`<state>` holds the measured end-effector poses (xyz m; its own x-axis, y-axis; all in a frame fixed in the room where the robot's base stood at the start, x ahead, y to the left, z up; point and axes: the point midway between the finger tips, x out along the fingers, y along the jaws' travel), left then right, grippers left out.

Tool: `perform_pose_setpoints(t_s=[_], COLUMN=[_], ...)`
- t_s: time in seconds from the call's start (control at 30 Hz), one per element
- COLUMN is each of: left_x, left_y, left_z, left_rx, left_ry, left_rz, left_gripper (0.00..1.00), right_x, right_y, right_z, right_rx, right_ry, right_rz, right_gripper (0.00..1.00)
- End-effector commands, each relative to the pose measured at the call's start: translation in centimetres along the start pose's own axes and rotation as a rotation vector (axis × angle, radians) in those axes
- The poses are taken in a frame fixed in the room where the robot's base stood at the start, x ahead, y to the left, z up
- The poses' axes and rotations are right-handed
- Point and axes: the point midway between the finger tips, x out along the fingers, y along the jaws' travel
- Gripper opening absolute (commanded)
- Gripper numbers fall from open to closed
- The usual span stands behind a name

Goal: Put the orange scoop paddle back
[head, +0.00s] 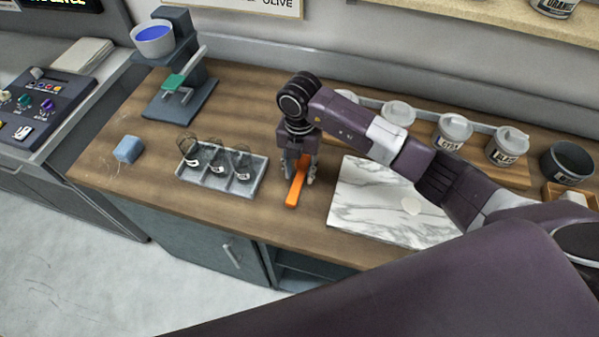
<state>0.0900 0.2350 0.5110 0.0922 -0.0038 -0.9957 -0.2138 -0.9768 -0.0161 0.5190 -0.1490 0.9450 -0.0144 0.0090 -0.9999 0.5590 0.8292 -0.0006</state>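The orange scoop paddle (295,190) is on or just above the wooden counter, between the grey jar tray and the marble slab. One end points toward the counter's front edge. My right gripper (300,175) points down over its far part, with a finger on either side of it. The far end is partly hidden by the gripper. I cannot tell whether the fingers press on the paddle or stand apart from it. My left gripper is not in view.
Several lidded tubs (453,131) line the back right. A blue cube (127,149) and a stand with a blue-filled bowl (153,39) are left. My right arm crosses above the slab.

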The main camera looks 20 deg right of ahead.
Motion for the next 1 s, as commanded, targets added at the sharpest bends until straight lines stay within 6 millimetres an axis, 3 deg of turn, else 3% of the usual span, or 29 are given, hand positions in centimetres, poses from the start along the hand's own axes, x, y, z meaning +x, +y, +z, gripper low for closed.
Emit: perform_pose_setpoints(t_s=[0.3, 0.5, 0.7, 1.0], left_x=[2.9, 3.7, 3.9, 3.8], left_y=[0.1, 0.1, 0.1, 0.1], left_z=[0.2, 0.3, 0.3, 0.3], left_rx=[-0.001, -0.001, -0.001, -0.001], left_ry=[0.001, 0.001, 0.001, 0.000], left_rz=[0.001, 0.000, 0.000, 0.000], left_gripper=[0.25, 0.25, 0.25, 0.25], right_x=[-6.2, -9.8, -11.1, -11.2], right_y=[0.1, 0.0, 0.0, 0.0], right_z=[0.2, 0.1, 0.1, 0.0], right_rx=[-0.002, 0.000, 0.000, 0.000], right_ry=[-0.008, -0.005, -0.002, -0.001], right_rz=[0.005, 0.001, 0.000, 0.000], right_gripper=[0.34, 0.34, 0.34, 0.34])
